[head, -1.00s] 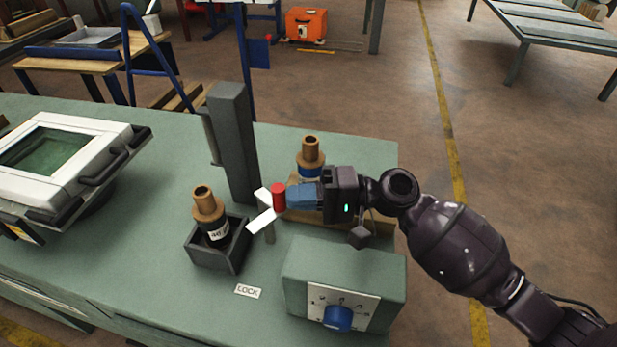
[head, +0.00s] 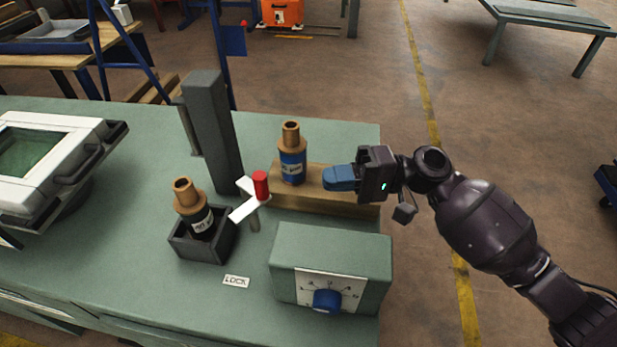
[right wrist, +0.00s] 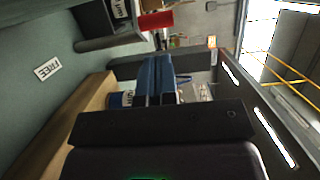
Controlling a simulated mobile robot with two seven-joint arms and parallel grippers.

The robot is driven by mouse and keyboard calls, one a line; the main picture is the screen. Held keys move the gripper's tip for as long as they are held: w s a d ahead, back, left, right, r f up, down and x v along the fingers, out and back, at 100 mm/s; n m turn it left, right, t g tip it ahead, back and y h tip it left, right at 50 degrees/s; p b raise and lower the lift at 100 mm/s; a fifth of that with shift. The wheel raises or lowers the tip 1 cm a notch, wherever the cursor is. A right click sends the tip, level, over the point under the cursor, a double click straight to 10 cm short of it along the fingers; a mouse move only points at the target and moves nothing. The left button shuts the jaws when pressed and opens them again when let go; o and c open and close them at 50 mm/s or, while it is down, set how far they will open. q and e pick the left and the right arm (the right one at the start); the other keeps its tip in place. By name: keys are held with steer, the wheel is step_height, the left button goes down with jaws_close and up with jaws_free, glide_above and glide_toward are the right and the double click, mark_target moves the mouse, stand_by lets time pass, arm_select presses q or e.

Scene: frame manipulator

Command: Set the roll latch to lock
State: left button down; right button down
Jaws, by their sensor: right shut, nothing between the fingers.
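The roll latch is a white angled lever with a red knob (head: 261,185) on a short grey post, beside a tall grey column (head: 212,130). One white arm points front-left, toward the side of the LOCK label (head: 236,282). The red knob also shows at the top of the right wrist view (right wrist: 155,20), and a FREE label (right wrist: 47,69) lies on the green bench there. My right gripper (head: 327,178) has blue fingers, shut and empty, to the right of the knob and apart from it. My left gripper is not in view.
A blue-labelled bottle (head: 292,160) stands on a wooden block (head: 340,205) between knob and gripper. A dark bottle (head: 196,215) sits in a grey box (head: 205,250). A green box with a blue dial (head: 327,300) stands in front.

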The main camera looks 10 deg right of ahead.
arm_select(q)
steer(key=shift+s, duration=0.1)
arm_select(e)
steer(key=shift+d, duration=0.9)
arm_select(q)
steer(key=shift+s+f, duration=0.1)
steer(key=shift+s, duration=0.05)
